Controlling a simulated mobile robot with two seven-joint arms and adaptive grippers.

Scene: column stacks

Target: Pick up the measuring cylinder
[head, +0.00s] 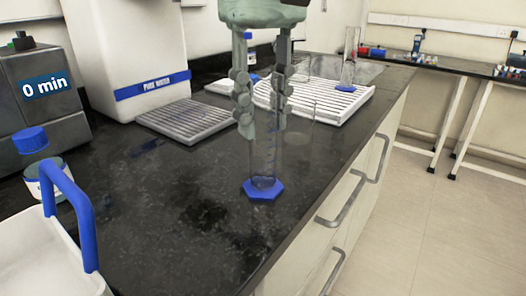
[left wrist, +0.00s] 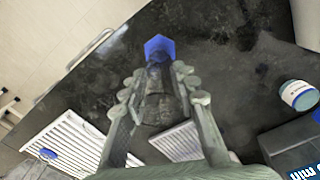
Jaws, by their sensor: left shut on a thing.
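The measuring cylinder (head: 263,160) is clear with a blue hexagonal base, upright over the black counter. Its base looks to be at the counter top, but I cannot tell if it touches. My left gripper (head: 261,115) comes down from above and is shut around the upper part of the cylinder, which is partly hidden by the fingers. In the left wrist view the blue base (left wrist: 159,47) shows beyond the fingertips of the left gripper (left wrist: 158,82). My right gripper is not in view.
A second clear cylinder (head: 349,62) stands on the white ribbed drying tray (head: 318,108) behind. A white water unit (head: 125,50) stands behind left. A blue-capped bottle (head: 33,142) and a white carrier with blue handle (head: 45,255) are at left. The front middle counter is clear.

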